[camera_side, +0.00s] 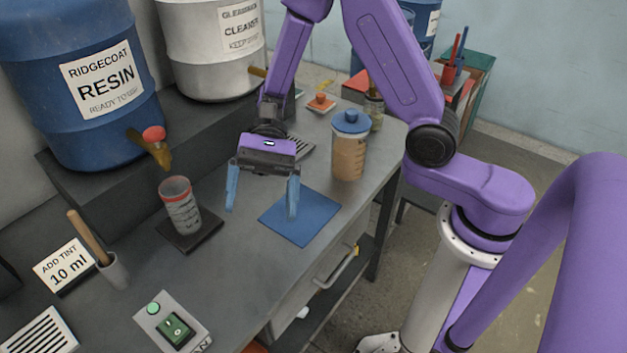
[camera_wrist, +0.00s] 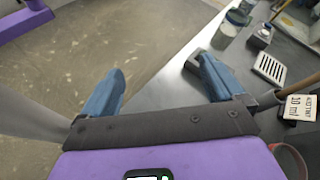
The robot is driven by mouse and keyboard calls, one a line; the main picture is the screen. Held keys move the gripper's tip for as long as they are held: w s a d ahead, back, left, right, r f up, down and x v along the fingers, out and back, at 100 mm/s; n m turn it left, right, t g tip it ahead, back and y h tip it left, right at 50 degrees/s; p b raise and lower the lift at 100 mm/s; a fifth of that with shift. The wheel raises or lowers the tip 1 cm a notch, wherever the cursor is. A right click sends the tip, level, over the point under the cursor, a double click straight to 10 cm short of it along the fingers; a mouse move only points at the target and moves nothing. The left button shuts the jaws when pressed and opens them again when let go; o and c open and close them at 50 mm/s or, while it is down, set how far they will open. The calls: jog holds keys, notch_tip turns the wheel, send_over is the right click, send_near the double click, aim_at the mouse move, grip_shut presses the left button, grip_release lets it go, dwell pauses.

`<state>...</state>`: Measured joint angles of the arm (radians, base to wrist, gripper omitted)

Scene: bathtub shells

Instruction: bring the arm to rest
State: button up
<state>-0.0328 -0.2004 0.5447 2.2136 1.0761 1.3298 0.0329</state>
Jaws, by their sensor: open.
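My gripper (camera_side: 262,211) hangs over the grey bench with its two blue fingers spread wide and nothing between them. It is between the clear cup and the blue mat (camera_side: 300,220), with its right finger in front of the mat in the side view. The wrist view also shows the open gripper (camera_wrist: 160,72), with bare floor and the bench edge beyond the fingers. How high the fingertips are above the bench is hard to tell.
A red-rimmed cup (camera_side: 180,204) stands on a dark pad (camera_side: 200,242) left of my gripper. A blue-lidded jar (camera_side: 349,148) stands behind the mat. A blue resin drum (camera_side: 85,80) and white cleaner drum (camera_side: 210,50) stand on a ledge. A switch box (camera_side: 173,325) sits in front.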

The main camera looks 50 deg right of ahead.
jog(key=s+d+r+n+t+h, duration=0.3)
jog(key=s+d+n+t+h, duration=0.4)
jog(key=s+d+n, duration=0.8)
jog(key=d+n+h, duration=0.2)
jog(key=n+h, duration=0.1)
jog(key=n, duration=0.1)
jog(key=shift+s+r+n+t+h, duration=0.2)
jog(key=shift+s+n+t+h, duration=0.1)
jog(key=shift+n+t, duration=0.1)
